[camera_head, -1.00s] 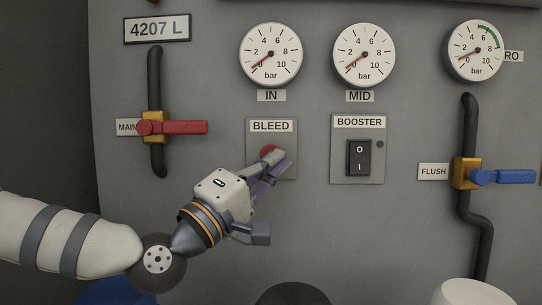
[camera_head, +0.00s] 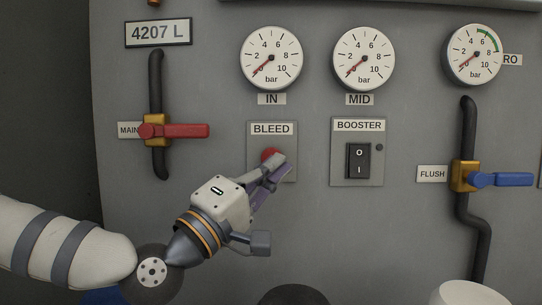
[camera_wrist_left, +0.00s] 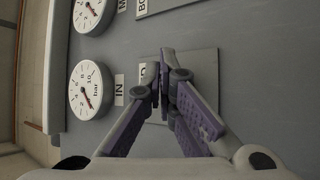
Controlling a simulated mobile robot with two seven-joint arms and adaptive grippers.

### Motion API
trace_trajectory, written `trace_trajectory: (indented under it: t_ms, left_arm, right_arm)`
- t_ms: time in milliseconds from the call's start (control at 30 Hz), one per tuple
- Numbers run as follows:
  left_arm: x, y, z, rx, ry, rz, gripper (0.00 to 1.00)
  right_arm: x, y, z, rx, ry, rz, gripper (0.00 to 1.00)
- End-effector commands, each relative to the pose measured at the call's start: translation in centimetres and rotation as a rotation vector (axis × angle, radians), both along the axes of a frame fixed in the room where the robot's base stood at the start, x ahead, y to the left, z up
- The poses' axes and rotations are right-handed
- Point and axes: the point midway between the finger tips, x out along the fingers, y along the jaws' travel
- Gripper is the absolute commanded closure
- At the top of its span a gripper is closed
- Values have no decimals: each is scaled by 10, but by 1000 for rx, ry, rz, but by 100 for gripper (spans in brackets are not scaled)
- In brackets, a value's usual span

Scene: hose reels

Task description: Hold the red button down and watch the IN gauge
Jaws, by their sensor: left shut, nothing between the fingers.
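The red button (camera_head: 269,155) is on the BLEED plate (camera_head: 287,131), partly covered by the fingertips. My left gripper (camera_head: 279,161) is shut and empty, its tips at the button's right and lower side. I cannot tell whether they touch it or whether it is pressed in. In the left wrist view the shut fingers (camera_wrist_left: 163,88) hide the button. The IN gauge (camera_head: 271,57) is above the plate, its red needle pointing lower left near 0. It also shows in the left wrist view (camera_wrist_left: 91,89), turned sideways. My right gripper is not in view.
The red MAIN valve handle (camera_head: 186,131) is left of the plate. The BOOSTER switch (camera_head: 358,161) is close on the right, under the MID gauge (camera_head: 364,58). The blue FLUSH handle (camera_head: 515,179) is farther right. The panel below the switch is clear.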

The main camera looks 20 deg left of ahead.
Motion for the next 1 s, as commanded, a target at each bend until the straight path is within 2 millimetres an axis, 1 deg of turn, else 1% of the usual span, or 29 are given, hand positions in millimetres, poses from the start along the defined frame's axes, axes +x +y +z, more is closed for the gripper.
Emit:
trace_trajectory:
  t_ms: [267,600,733,1000]
  left_arm:
    - [-2,-1,0,1,1,-1,100]
    - [-36,-11,2,0,-2,-2,100]
    - [-46,-13,1,0,0,-2,100]
    - [-48,-14,-1,0,1,0,100]
  right_arm:
    - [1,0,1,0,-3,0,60]
    - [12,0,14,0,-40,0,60]
    - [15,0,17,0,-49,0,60]
    - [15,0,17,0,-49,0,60]
